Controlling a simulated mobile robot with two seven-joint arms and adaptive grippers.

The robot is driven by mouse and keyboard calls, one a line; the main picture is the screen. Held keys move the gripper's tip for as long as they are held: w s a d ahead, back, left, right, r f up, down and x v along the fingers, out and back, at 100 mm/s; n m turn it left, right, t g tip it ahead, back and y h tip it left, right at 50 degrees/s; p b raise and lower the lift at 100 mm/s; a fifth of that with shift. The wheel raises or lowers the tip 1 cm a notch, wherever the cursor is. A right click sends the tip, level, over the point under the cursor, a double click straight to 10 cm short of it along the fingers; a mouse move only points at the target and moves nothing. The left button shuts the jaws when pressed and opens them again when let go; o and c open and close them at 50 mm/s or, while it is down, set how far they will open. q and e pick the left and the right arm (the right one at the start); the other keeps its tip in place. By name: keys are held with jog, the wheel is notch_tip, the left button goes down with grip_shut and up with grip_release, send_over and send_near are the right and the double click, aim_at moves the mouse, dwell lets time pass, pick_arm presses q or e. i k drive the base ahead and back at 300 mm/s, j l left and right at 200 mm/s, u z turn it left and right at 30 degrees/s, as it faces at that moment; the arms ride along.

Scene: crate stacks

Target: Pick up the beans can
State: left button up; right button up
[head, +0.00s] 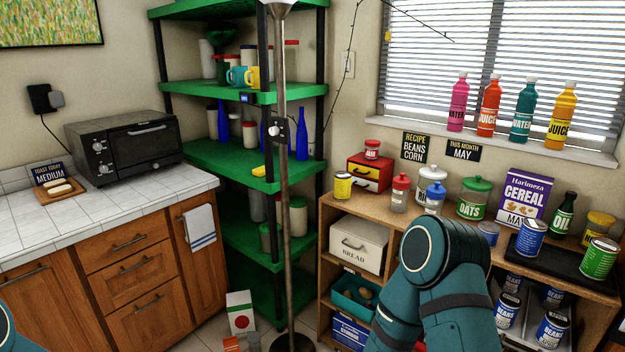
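Several blue cans with white BEANS labels stand in the lower right shelf compartment. A front beans can (552,329) is at the right, another (508,311) is at the left, and more stand behind them. A blue-and-white can (531,238) stands on the dark tray (555,259) on top of the shelf; its label is too small to read surely. My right arm rises in front of the shelf and hides part of it; its gripper is not visible. Only a sliver of my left arm shows at the lower left edge, without its gripper.
The wooden shelf (388,203) also holds jars, a cereal box (523,197), an oil bottle (563,216) and a green can (599,258) beside the blue one. A lamp pole (285,200) stands before the green rack (262,180). A tiled counter (120,205) is at left.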

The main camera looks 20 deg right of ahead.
aim_at(530, 236)
jog(key=i+l+z, duration=0.2)
jog(key=z, duration=0.2)
jog(key=i+l+z, duration=0.1)
jog(key=i+z, duration=0.5)
jog(key=z, duration=0.25)
